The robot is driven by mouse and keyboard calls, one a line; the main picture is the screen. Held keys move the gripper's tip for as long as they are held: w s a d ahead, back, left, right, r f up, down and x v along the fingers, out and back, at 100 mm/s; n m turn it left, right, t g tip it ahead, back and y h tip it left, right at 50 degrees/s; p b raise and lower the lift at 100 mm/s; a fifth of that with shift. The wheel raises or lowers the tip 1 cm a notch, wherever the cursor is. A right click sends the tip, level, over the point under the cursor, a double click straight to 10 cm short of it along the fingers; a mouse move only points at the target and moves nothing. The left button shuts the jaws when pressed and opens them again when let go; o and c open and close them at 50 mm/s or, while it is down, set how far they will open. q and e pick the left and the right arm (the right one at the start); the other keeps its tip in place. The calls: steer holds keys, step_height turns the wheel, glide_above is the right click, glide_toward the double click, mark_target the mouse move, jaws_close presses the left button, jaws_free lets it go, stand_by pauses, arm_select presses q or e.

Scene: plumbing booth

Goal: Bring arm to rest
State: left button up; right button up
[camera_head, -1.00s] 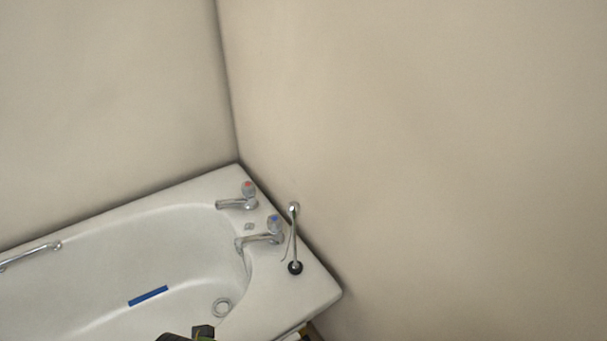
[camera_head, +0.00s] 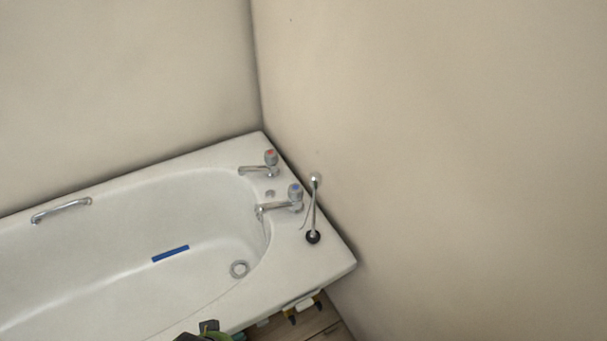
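A small dark shape with a green patch (camera_head: 207,331) shows at the bottom edge, left of the middle, in front of the bath's near side. It is mostly cut off. It may be part of my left gripper or something at it, but I cannot tell, nor whether any fingers are open or shut. No part of my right arm or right gripper can be made out.
A white bathtub (camera_head: 110,205) fills the lower left corner between two bare beige walls.

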arm_select(q)
steer(key=s+f+g+p, duration=0.1)
steer(key=s+f, duration=0.2)
steer(key=f, duration=0.4)
steer(key=s+f+p, duration=0.2)
steer(key=s+f, duration=0.2)
steer(key=f, duration=0.4)
steer(key=s+a+f, duration=0.1)
steer(key=s+f, duration=0.2)
steer(key=s, duration=0.3)
steer(key=s+a+f+g+p, duration=0.1)
steer(key=s+a+f, duration=0.1)
steer(key=s, duration=0.3)
steer(key=shift+s+f+p, duration=0.3)
steer(key=shift+s+f, duration=0.1)
steer(key=shift+f, duration=0.15)
